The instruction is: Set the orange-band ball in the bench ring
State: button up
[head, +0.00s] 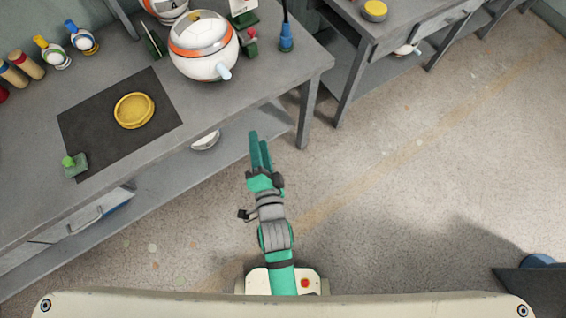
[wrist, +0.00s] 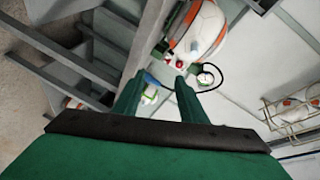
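The white ball with an orange band (head: 203,62) rests on the grey bench (head: 232,108), near its right end. A light blue-white stub projects from its lower right. The ball also shows in the wrist view (wrist: 208,30), past the fingertips. A round yellow ring (head: 134,110) lies on a dark mat (head: 88,128), left of the ball, with nothing on it. My gripper (head: 260,140) is off the bench's front edge, below and right of the ball in the picture. Its two green fingers are apart and hold nothing; they also show in the wrist view (wrist: 159,85).
Another ball (head: 165,8), partly cut off, stands behind. A blue bottle-like item (head: 286,40) and a small red-topped item (head: 251,38) stand right of the ball. A green-knobbed block (head: 75,165) sits at the mat's corner. Open floor (head: 400,210) lies to the right.

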jog(key=s+d+n+h, duration=0.1)
jog(key=s+d+n, duration=0.1)
jog(key=s, duration=0.5)
jog(key=s+d+n+h, duration=0.1)
jog(key=s+d+n, duration=0.1)
jog(key=s+n, duration=0.3)
jog(key=s+d+n+h, duration=0.1)
jog(key=s+d+n, duration=0.2)
jog(key=s, duration=0.8)
jog(key=shift+n+g, duration=0.4)
jog(key=shift+n, duration=0.3)
